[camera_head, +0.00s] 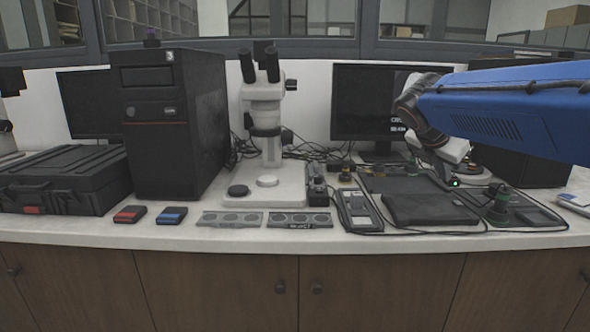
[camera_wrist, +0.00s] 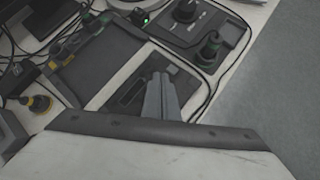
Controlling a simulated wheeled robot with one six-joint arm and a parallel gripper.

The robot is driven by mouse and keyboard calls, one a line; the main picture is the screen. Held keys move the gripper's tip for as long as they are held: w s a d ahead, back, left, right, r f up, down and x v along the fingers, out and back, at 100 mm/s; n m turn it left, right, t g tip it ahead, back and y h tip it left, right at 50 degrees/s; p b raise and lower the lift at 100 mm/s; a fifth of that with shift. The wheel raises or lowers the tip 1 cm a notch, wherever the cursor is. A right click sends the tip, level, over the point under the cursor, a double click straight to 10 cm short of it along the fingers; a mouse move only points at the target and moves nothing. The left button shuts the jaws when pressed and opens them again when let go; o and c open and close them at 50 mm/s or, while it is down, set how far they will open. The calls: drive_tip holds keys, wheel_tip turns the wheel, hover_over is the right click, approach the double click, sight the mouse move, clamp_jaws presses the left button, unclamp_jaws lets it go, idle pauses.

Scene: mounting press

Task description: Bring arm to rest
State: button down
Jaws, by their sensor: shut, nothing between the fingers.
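My arm, with a blue link, reaches in from the right in the head view. My gripper shows in the wrist view (camera_wrist: 162,94), with its grey fingers together and nothing between them. In the head view the wrist is over the right part of the bench, and the fingertips are hard to make out there.
The bench (camera_head: 240,236) holds a microscope (camera_head: 265,115), a black computer tower (camera_head: 172,120), a black case (camera_head: 62,180) and a monitor (camera_head: 365,95). Several cables lie on the right side. A green-ringed knob (camera_wrist: 209,52) stands near the bench edge. Open floor (camera_wrist: 275,90) lies beyond it.

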drive_tip(key=s+a+f+m+y, duration=0.3)
drive_tip(key=s+f+m, duration=0.8)
drive_tip(key=s, duration=0.4)
drive_tip(key=s+a+f+m+g+y, duration=0.1)
drive_tip(key=s+a+f+m+y, duration=0.2)
drive_tip(key=s+f+m, duration=0.8)
drive_tip(key=s+a+m, duration=0.1)
drive_tip(key=s+a, duration=0.1)
drive_tip(key=s, duration=0.1)
drive_tip(key=shift+s+a+f+m+y, duration=0.15)
drive_tip(key=shift+s+a+m+y, duration=0.15)
drive_tip(key=shift+s+m, duration=0.1)
